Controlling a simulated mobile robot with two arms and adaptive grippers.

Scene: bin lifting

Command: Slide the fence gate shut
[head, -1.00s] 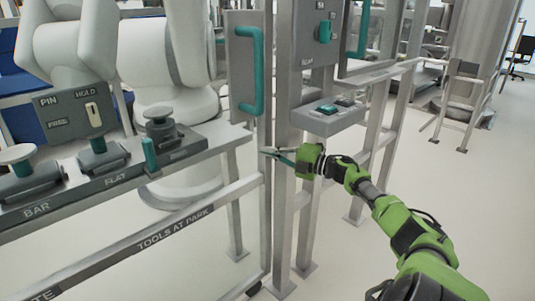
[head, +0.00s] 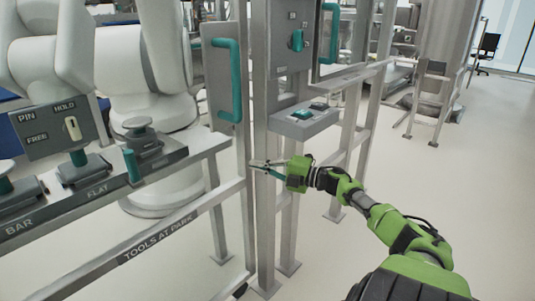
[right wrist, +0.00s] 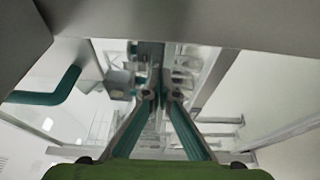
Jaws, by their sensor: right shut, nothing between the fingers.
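The fence gate (head: 246,200) is a grey metal frame with a lower rail labelled "TOOLS AT PARK". Its upright end stands close beside the thick fixed post (head: 264,215); I cannot tell whether they touch. A grey plate on the gate carries a teal bar handle (head: 228,80), which also shows at the left of the right wrist view (right wrist: 50,93). My right gripper (head: 257,166) is shut and empty, pointing left in front of the post, below the handle. Its fingers with teal pads converge in the wrist view (right wrist: 160,98). My left gripper is out of view.
A control box with buttons (head: 306,120) juts from the fence just above my right gripper. A shelf with tool holders (head: 90,185) runs along the left, before a white robot arm (head: 140,65).

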